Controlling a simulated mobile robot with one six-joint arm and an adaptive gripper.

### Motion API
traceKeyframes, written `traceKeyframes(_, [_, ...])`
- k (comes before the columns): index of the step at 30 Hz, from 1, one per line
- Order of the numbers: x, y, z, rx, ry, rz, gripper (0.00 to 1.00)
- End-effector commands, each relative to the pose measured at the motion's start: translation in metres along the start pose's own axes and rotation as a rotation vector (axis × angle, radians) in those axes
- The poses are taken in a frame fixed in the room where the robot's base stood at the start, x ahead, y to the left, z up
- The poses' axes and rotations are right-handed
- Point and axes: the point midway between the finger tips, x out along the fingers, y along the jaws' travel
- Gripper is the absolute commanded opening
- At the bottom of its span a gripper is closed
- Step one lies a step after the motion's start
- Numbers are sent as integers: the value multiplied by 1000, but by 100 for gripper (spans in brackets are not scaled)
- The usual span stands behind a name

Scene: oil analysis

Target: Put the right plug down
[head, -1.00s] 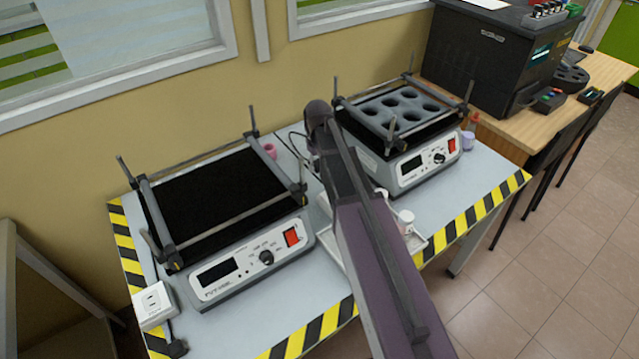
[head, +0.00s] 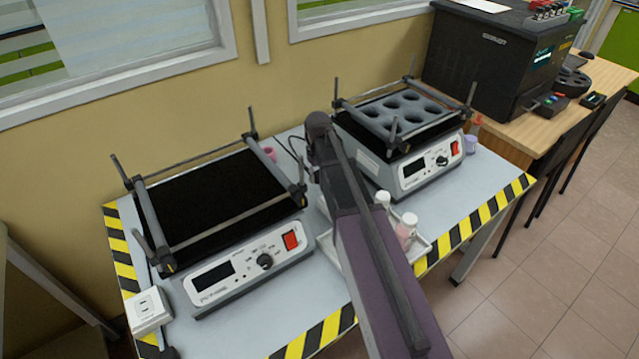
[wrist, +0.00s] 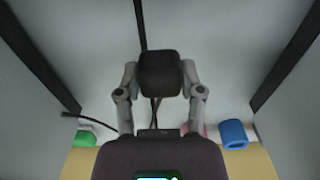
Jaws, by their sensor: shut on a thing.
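My gripper (wrist: 160,92) is shut on a black plug (wrist: 159,72) in the wrist view. One finger lies on each side of the plug, and thin black cable runs above and below it. The grey surface around it looks like the table top, but I cannot tell whether the plug touches it. In the head view my arm hides the gripper and this plug. Another black plug (head: 160,352) lies at the table's front left corner, beside a white socket box (head: 149,311).
Two shaker units stand on the table (head: 305,287): a flat black-topped left one (head: 215,200) and a right one (head: 425,150) with a holed rack. A white tray (head: 422,245) with white-capped bottles sits front right. Green (wrist: 85,138) and blue (wrist: 233,133) items show low in the wrist view.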

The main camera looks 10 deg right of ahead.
Motion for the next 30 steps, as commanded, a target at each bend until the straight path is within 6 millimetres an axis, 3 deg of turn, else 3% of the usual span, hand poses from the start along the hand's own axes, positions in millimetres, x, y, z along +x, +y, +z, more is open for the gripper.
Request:
traceKeyframes(9, [27, 0, 0, 0, 0, 0, 0])
traceKeyframes(30, [34, 0, 0, 0, 0, 0, 0])
